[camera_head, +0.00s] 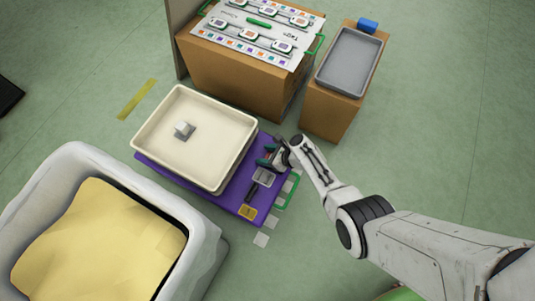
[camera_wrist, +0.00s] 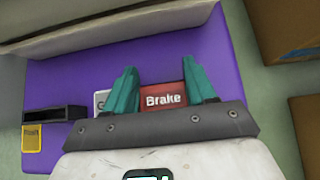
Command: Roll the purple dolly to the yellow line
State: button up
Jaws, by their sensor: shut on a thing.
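The purple dolly (camera_head: 236,205) stands on the green floor with a cream tray (camera_head: 160,118) on it. A small grey block (camera_head: 184,130) sits in the tray. The yellow line (camera_head: 137,98) is a short strip on the floor, up and left of the dolly. My gripper (camera_head: 267,157) is at the dolly's right end. In the wrist view, its green fingers (camera_wrist: 160,82) stand either side of a red piece marked "Brake" (camera_wrist: 163,99) on the purple deck (camera_wrist: 70,75). The gripper is shut on this piece; the fingertips partly hide its sides.
A white bin (camera_head: 205,235) with yellow contents stands at lower left, close to the dolly. Cardboard boxes stand behind, one bearing a panel (camera_head: 250,42), another a grey tray (camera_head: 347,62). Pale squares (camera_head: 262,239) lie by the dolly's right end. Floor around the yellow line looks clear.

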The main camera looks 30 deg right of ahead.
grip_shut()
jog(key=o, duration=1.5)
grip_release()
jog(key=p+v, duration=0.7)
jog(key=v, duration=0.3)
jog(key=shift+s+d+r+p, duration=0.15)
jog(key=shift+s+d+p, duration=0.05)
jog(key=shift+s+p, duration=0.2)
jog(key=shift+c, duration=0.5)
